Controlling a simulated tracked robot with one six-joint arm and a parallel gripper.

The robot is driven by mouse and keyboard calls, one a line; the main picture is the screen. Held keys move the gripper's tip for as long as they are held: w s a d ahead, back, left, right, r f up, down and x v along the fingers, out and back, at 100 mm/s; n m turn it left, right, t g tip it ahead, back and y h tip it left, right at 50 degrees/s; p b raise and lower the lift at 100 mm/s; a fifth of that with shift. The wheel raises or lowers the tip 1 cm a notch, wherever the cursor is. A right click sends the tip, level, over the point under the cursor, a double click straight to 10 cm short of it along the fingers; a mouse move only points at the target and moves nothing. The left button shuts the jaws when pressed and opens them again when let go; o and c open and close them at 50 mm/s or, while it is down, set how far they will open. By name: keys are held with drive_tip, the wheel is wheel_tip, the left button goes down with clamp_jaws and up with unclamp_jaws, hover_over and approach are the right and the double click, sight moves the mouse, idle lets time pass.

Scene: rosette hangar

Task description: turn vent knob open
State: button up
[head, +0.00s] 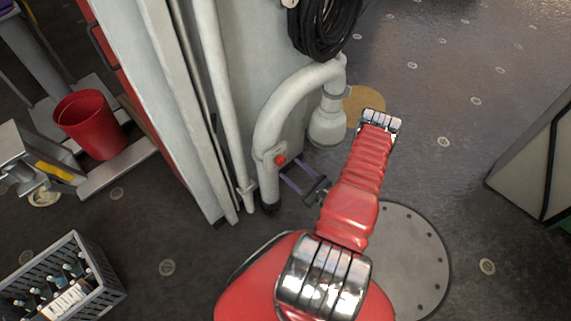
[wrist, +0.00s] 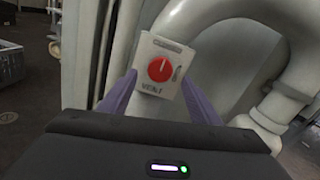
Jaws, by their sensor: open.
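The vent knob (wrist: 160,69) is a round red knob with a pale pointer line, on a small white plate (wrist: 151,88) fixed to a thick pale pipe. In the head view the knob (head: 280,160) sits low on the bent pipe (head: 262,130). My gripper (wrist: 162,92) has two purple fingers, open and apart, one to each side of the plate in the wrist view. It also shows in the head view (head: 291,180), just below and right of the knob. Nothing is between the fingers that I can see held. I cannot tell whether the fingertips touch the plate.
A black coiled cable (head: 327,25) hangs above the pipe. A red bucket (head: 91,126) stands at the left, and a grey crate of bottles (head: 98,279) at the lower left. Pale upright columns stand left of the pipe. Dark floor at the right is mostly clear.

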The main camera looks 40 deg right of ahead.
sight(283, 162)
drive_tip(key=shift+w+a, duration=0.1)
drive_tip(key=shift+w, duration=2.45)
drive_tip(key=shift+c, duration=0.4)
drive_tip(key=c, duration=0.9)
drive_tip(key=shift+d, duration=0.2)
drive_tip(key=shift+c, duration=0.4)
drive_tip(key=shift+a, duration=0.15)
